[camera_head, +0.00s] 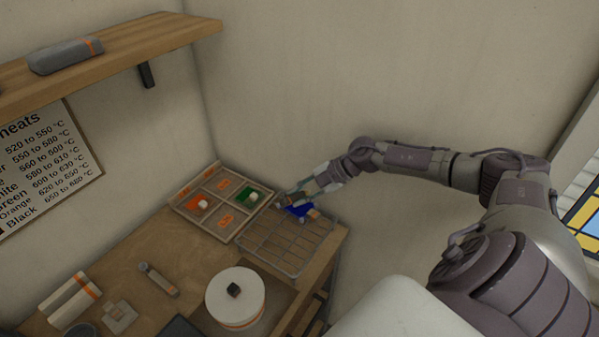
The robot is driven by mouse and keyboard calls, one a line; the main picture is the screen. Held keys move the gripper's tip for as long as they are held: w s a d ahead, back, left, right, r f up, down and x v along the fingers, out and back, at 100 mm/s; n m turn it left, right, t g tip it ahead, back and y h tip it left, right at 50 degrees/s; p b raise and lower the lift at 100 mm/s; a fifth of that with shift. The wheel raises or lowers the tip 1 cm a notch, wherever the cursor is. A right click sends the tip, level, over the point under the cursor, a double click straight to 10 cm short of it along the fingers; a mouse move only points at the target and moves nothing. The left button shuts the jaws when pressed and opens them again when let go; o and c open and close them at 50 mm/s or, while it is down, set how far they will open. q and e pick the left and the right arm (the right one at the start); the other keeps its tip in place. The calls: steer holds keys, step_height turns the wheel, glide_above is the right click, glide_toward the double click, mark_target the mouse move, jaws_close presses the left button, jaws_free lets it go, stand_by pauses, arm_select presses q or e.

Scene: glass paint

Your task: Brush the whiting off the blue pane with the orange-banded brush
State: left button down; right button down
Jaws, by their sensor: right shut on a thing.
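The blue pane (297,210) lies on the wire rack (270,249), near its back end by the wall. My right gripper (308,201) reaches in from the right and is just above the pane, partly covering it. It is shut on what looks like the brush, with a small orange-brown part showing between the fingers. The fingers hide most of it, and I cannot tell whether its bristles touch the pane. Any whiting on the pane is too small to make out. My left gripper is not in view.
A divided wooden tray (184,207) holding orange and green pieces stands left of the rack. A lidded white pot (235,295) stands in front. A grey tool (158,280) and a white block with an orange stripe (70,301) lie left. The wooden shelf (150,33) overhangs.

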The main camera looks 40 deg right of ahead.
steer(key=shift+r, duration=0.1)
step_height(320, 180, up, 11)
stand_by(0.8)
stand_by(0.4)
steer(key=shift+n+g+y, duration=0.3)
steer(key=shift+n, duration=0.2)
steer(key=s+a+f+b, duration=0.3)
steer(key=a+f+b, duration=0.1)
steer(key=a, duration=0.3)
steer(key=s+a+f+b, duration=0.3)
steer(key=a+f+b, duration=0.1)
steer(key=a, duration=0.3)
steer(key=s+a+f+b, duration=0.3)
steer(key=a+f+b, duration=0.1)
steer(key=a+b, duration=0.2)
steer(key=shift+s+a+f+b, duration=0.15)
steer(key=shift+a, duration=0.3)
steer(key=shift+s+a+f+b, duration=0.1)
steer(key=shift+a+b, duration=0.05)
steer(key=shift+a, duration=0.3)
steer(key=shift+d, duration=0.1)
